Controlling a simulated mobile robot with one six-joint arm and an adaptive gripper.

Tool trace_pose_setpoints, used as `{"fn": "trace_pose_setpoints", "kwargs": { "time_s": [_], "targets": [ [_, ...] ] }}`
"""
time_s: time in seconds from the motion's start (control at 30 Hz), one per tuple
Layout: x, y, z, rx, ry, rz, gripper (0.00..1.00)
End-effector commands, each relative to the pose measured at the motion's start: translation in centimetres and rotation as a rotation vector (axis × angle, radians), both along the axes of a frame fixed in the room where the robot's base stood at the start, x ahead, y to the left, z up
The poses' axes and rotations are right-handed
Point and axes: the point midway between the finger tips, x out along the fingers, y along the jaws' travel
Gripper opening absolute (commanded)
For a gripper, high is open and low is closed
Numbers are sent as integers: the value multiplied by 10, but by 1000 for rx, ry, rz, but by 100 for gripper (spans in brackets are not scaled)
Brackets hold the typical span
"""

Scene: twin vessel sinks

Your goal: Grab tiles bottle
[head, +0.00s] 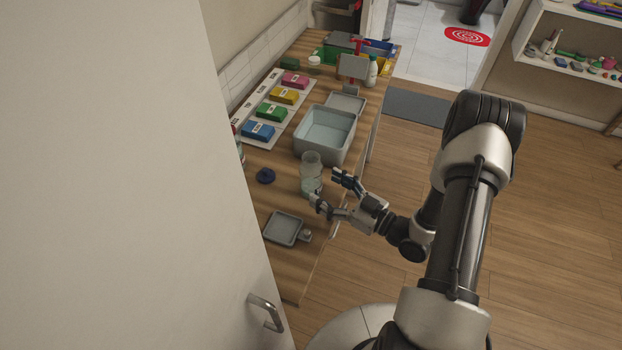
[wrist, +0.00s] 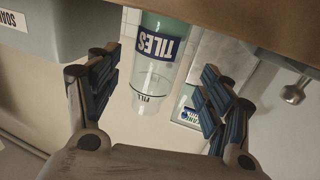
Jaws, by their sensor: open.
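The tiles bottle (head: 311,166) is a clear, pale green bottle standing upright on the wooden counter in the head view. In the wrist view it (wrist: 160,72) appears upside down, with a dark blue TILES label and a FILL line. My gripper (head: 330,192) is open, at the bottle's right and near side in the head view. In the wrist view the bottle shows in the gap between the two open fingers (wrist: 158,88). I cannot tell whether either finger touches it.
A grey basin (head: 350,146) stands just behind the bottle. A dark blue round cap (head: 265,176) lies to its left. A small grey tray (head: 281,229) lies in front. Several coloured boxes, including a blue one (head: 258,131), line the wall. A white door panel (head: 120,180) blocks the left.

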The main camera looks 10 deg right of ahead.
Motion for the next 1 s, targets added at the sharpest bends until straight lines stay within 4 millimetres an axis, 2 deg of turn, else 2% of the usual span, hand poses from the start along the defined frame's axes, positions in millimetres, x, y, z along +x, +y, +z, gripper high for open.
{"fn": "trace_pose_setpoints", "kwargs": {
  "time_s": [0.23, 0.5, 0.8, 1.0],
  "targets": [
    [15, 11, -2, -2, -3, 3, 73],
    [46, 32, -4, -2, -3, 2, 73],
    [51, 35, -2, 0, 0, -1, 73],
    [50, 35, -3, 0, 0, -1, 60]
  ]
}}
